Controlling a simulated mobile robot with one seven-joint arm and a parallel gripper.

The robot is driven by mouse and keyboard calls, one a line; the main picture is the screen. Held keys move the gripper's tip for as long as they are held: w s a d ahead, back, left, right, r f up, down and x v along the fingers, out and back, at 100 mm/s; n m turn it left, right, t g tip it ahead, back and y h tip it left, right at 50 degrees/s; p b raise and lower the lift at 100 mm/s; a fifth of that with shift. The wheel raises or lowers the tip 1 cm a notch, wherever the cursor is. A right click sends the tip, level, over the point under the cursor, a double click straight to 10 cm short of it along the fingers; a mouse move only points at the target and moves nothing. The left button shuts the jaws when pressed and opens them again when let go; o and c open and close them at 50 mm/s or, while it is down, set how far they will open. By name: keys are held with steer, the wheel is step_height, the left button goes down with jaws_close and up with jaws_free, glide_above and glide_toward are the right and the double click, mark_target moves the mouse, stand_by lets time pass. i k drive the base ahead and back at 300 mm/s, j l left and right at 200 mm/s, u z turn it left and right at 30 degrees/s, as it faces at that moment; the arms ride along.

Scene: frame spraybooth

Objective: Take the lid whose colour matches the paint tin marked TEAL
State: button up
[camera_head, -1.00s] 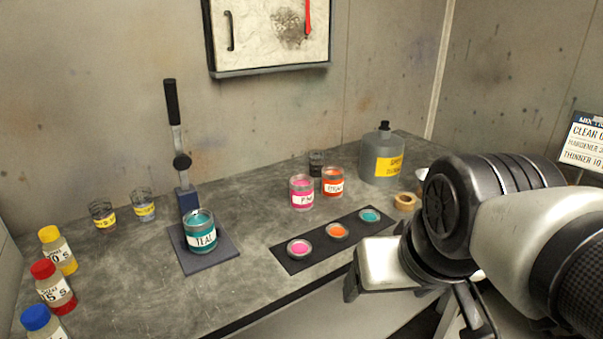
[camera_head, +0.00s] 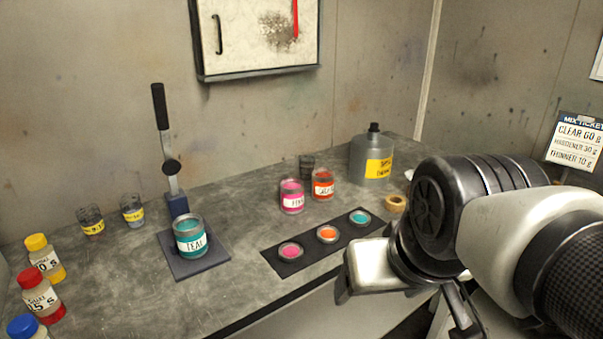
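The paint tin marked TEAL (camera_head: 190,237) stands on the dark base plate of a lever press at the left of the bench. Three lids lie in a row on a black mat (camera_head: 310,258): a pink lid (camera_head: 290,251), an orange lid (camera_head: 327,234) and a teal lid (camera_head: 360,218) at the far right end. The teal lid matches the tin's colour. My gripper (camera_head: 343,291) is at the front of the bench, to the right of the mat and below the teal lid in the picture. Its fingers are mostly hidden, so I cannot tell its opening.
A pink tin (camera_head: 292,197) and an orange tin (camera_head: 323,185) stand behind the mat, near a grey can (camera_head: 372,160) and a tape roll (camera_head: 396,203). The lever press (camera_head: 163,130) rises behind the teal tin. Capped bottles (camera_head: 41,298) line the left edge.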

mark_target(358, 219)
steer(key=i+l+u, duration=0.15)
steer(key=l, duration=0.2)
steer(key=i+l+u, duration=0.1)
steer(key=l, duration=0.3)
steer(key=i+l+u, duration=0.15)
steer(key=l, duration=0.25)
steer(key=i, duration=0.05)
